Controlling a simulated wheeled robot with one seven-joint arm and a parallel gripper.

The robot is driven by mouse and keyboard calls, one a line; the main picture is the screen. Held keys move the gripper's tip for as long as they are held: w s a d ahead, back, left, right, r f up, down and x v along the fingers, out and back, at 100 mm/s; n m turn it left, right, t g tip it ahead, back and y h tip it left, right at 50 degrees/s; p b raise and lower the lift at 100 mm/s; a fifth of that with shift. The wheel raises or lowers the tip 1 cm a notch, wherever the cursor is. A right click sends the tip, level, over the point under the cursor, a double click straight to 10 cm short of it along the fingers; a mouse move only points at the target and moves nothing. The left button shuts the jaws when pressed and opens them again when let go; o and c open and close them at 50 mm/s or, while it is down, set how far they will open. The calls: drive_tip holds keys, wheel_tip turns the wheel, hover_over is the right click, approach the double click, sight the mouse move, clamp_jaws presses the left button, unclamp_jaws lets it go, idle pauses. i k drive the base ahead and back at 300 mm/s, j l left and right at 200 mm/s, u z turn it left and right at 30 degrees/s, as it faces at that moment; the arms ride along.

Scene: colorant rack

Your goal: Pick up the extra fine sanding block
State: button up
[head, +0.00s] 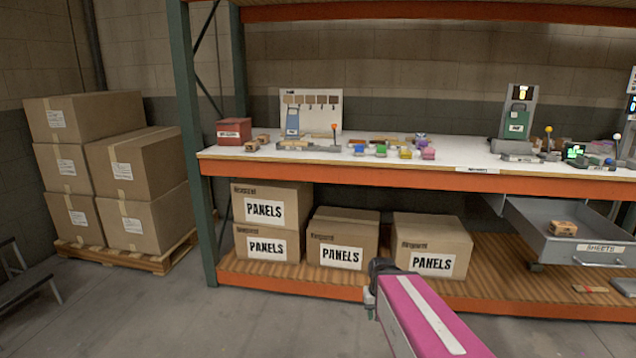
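I cannot tell which item is the extra fine sanding block, as no label for it is readable. Small tan blocks (252,146) lie on the shelf top near the red box. A tan block with dark print (563,228) sits in the open grey drawer (590,262) at the right, marked SHEETS. My pink arm with a white stripe reaches up from the bottom edge, in front of the lower shelf. No gripper fingers show.
The white shelf top (360,157) holds a red box (234,131), several small coloured items and devices. Cartons marked PANELS (342,240) stand on the lower shelf (300,281). Stacked cartons (95,120) stand on a pallet at left. The floor (190,315) before the rack is clear.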

sight(562, 228)
drive_tip(key=z, duration=1.6)
